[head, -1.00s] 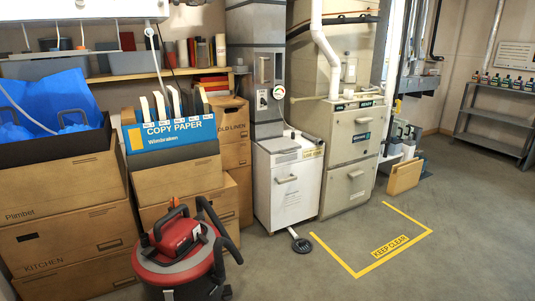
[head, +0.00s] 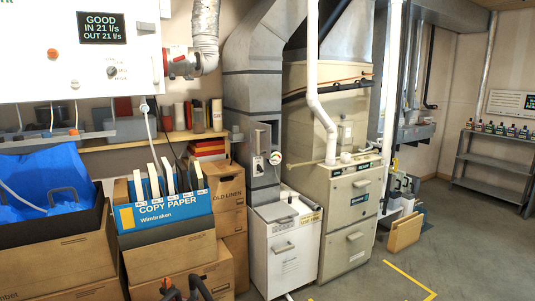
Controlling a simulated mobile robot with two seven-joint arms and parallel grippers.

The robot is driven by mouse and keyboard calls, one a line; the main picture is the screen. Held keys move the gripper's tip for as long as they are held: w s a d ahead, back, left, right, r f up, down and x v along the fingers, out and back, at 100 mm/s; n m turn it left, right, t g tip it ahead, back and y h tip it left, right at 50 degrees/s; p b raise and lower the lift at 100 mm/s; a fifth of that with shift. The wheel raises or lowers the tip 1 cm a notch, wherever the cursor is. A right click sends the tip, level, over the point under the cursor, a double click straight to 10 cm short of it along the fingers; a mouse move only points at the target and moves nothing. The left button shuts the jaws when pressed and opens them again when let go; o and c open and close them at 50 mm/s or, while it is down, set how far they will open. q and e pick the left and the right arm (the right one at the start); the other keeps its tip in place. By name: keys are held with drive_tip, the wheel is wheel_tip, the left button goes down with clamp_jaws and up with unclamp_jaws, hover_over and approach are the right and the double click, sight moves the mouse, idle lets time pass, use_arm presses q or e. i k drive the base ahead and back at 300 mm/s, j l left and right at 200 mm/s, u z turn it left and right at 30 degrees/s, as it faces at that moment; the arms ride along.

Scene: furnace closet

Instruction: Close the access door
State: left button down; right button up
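Several panels could be the access door, and I cannot tell which one it is. The beige furnace cabinet (head: 335,222) has an upper panel (head: 350,201) and a lower panel (head: 347,246), each with a handle; both look flush. Left of it, a white cabinet (head: 285,255) has a front panel with a handle that looks shut. Above it, the grey duct (head: 251,105) carries a small upright panel (head: 262,150) with a round gauge (head: 275,158); whether that panel stands ajar is too small to tell.
Stacked cardboard boxes (head: 188,278) and a copy paper box (head: 166,211) fill the left. Yellow floor tape (head: 410,278) lies before the furnace.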

sight(256, 140)
drive_tip(key=i+l+z, duration=0.1)
drive_tip(key=i, duration=1.6)
